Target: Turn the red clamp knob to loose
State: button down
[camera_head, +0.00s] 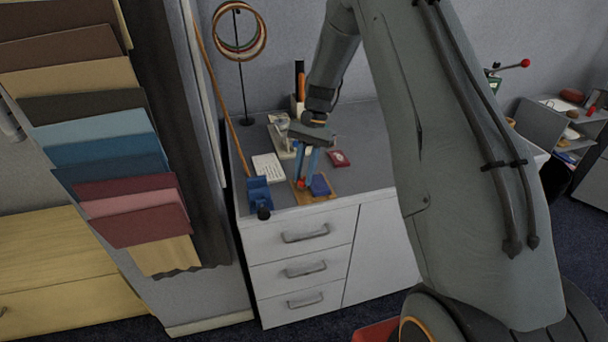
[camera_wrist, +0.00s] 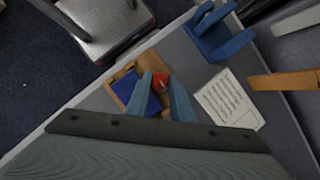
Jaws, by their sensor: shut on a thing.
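The red clamp knob (camera_wrist: 160,81) sits between my gripper's two blue fingers in the wrist view. My gripper (camera_wrist: 162,84) is shut on it, with the fingertips touching its sides. In the head view the red knob (camera_head: 302,183) shows small at the base of my gripper's fingers (camera_head: 304,176). The knob is on a wooden board (camera_head: 326,190), beside a dark blue block (camera_head: 320,185). The fingers hide part of the knob, and I cannot tell its turned position.
A blue clamp-like stand (camera_head: 259,194) is left of the board at the table edge. A white written card (camera_head: 268,167) lies behind it. A small red box (camera_head: 340,158) lies behind right. White drawers (camera_head: 300,270) are below the tabletop.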

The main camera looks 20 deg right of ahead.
dwell(0.4)
jog(key=c, duration=1.6)
grip_release()
jog(key=shift+o, duration=0.2)
jog(key=b+v, duration=0.2)
jog(key=v, duration=0.5)
jog(key=shift+r, duration=0.35)
jog(key=s+a+n+t+h, duration=0.2)
jog(key=s+n, duration=0.7)
jog(key=s, duration=1.8)
jog(key=shift+s+t+h, duration=0.4)
jog(key=shift+t+h, duration=0.2)
jog(key=shift+t, duration=0.4)
